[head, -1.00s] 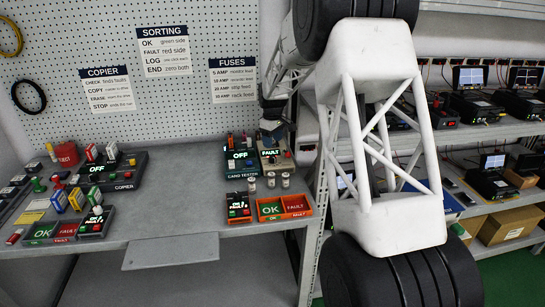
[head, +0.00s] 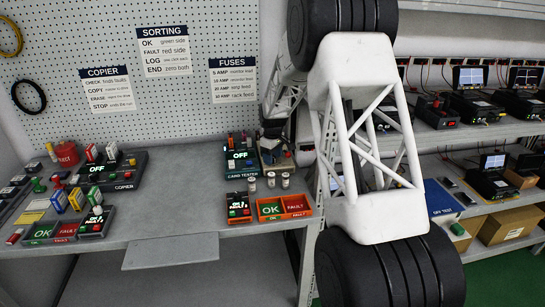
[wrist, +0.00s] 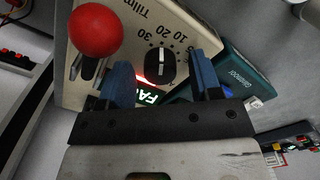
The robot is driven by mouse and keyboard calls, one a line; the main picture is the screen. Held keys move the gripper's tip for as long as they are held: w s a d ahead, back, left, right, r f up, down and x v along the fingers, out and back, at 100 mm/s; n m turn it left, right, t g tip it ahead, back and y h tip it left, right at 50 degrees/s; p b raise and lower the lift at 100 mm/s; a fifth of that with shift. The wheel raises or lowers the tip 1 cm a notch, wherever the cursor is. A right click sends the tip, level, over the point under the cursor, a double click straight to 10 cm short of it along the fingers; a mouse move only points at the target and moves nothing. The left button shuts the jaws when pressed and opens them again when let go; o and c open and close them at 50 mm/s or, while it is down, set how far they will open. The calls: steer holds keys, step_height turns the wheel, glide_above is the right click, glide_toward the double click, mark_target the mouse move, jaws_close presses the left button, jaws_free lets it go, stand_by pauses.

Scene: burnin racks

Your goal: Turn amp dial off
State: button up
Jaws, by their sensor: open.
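In the wrist view a beige box carries a black dial (wrist: 160,64) with a white pointer line and printed numbers around it, including 10, 20 and 30. The pointer runs roughly up and down in the picture.
A red ball knob (wrist: 96,30) stands on the box beside the left finger. A teal card tester (head: 240,160) is close to the box. An orange OK/FAULT tray (head: 284,207) and small cylinders are in front. The middle bench (head: 185,190) is clear.

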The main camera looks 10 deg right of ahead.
steer(key=c, duration=0.9)
steer(key=shift+c, duration=0.2)
